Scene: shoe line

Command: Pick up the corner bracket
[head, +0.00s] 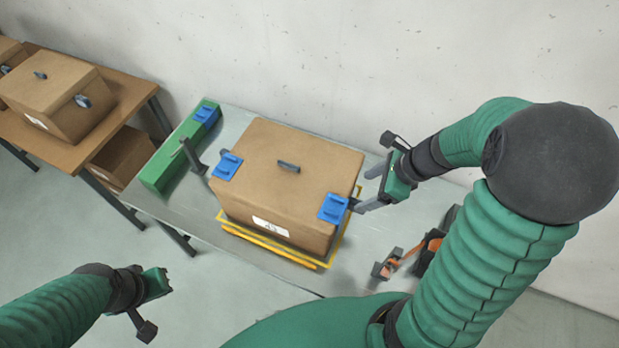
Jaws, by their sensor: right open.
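Three blue corner brackets show in the head view. One bracket (333,208) sits on the box's near right corner, another (227,166) on its left corner, and a third (206,115) at the far end of a long green holder (165,165). The brown cardboard box (285,160) has a dark handle on top. My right gripper (365,190) is open at the box's right side, its fingers pointing left. One finger is close beside the near right bracket; I cannot tell whether they touch. My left gripper (150,302) is low at the left, away from the table; its jaws are unclear.
The box rests on a yellow frame (270,246) on the grey table (365,255). An orange and black tool (395,262) lies at the table's right. A brown table (50,130) with more boxes stands at the left. A wall is behind.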

